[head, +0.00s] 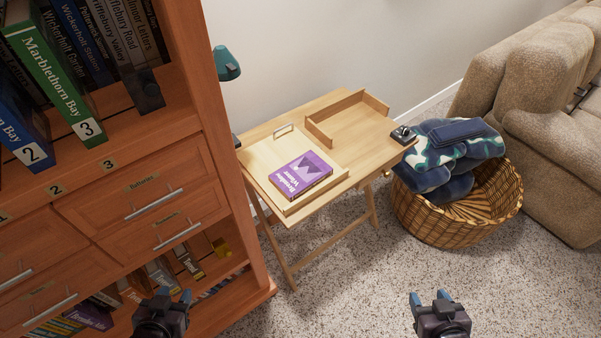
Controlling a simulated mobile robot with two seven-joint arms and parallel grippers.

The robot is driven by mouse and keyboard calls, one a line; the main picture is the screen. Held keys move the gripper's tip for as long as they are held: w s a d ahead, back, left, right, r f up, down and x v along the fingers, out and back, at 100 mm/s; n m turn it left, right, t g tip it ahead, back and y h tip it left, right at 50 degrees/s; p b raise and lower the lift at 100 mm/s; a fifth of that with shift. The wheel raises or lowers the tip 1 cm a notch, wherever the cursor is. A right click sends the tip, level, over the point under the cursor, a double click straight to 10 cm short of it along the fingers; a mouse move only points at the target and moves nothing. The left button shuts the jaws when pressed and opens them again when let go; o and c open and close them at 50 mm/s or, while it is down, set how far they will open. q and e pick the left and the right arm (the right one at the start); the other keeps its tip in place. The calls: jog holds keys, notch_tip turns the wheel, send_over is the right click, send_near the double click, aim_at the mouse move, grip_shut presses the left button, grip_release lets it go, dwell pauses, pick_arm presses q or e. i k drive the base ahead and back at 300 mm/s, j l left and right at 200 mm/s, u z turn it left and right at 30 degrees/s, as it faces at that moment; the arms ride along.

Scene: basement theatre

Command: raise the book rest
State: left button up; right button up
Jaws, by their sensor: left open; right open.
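The book rest (258,161) is a light wood panel lying on the left part of a small wooden folding table (375,161). It looks flat or nearly flat, with a ledge along its front edge and a small pale handle (284,129) at its back edge. A purple book (301,174) lies on it against the ledge. My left gripper (174,296) is open and empty, low in front of the bookcase. My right gripper (430,298) is open and empty over the carpet, in front of and to the right of the table. Both are apart from the book rest.
A tall wooden bookcase (215,130) with books and drawers stands close on the left. A low wooden tray (349,118) and a small dark object (402,134) are on the table. A wicker basket (440,222) with blankets and a beige sofa (545,130) stand right. Front carpet is clear.

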aim_at(262, 159)
jog(key=i+l+z, duration=0.4)
jog(key=i+l, duration=0.3)
jog(key=i, duration=0.15)
